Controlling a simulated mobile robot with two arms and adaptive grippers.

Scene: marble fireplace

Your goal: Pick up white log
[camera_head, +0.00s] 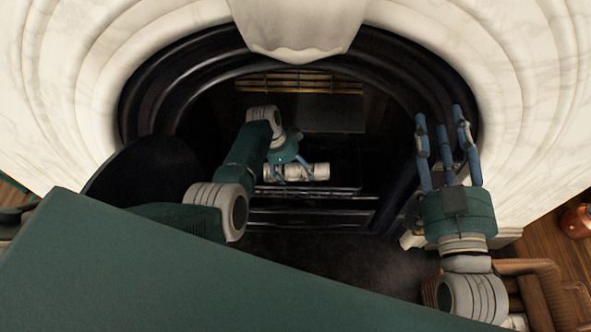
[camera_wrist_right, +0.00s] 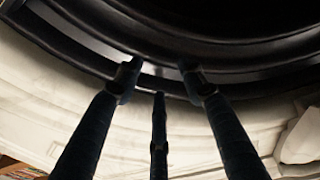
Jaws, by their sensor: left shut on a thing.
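The white log (camera_head: 313,172) lies sideways inside the dark fireplace, just above the grate in the head view. My left gripper (camera_head: 291,174) reaches into the fireplace from the left and is shut on the log, with its blue fingers around the log's middle and left part. I cannot tell whether the log touches the grate. My right gripper (camera_head: 444,122) is at the right of the fireplace opening, with its fingers spread and empty. Its fingers also show in the right wrist view (camera_wrist_right: 158,82), pointing at the dark arch, with nothing between them.
The grate (camera_head: 310,190) has dark metal bars. A black curved arch (camera_head: 160,95) and white marble surround (camera_head: 70,90) frame the opening. A wicker basket (camera_head: 545,268) with logs stands at the lower right. A copper-coloured pot (camera_head: 577,222) is at the right edge.

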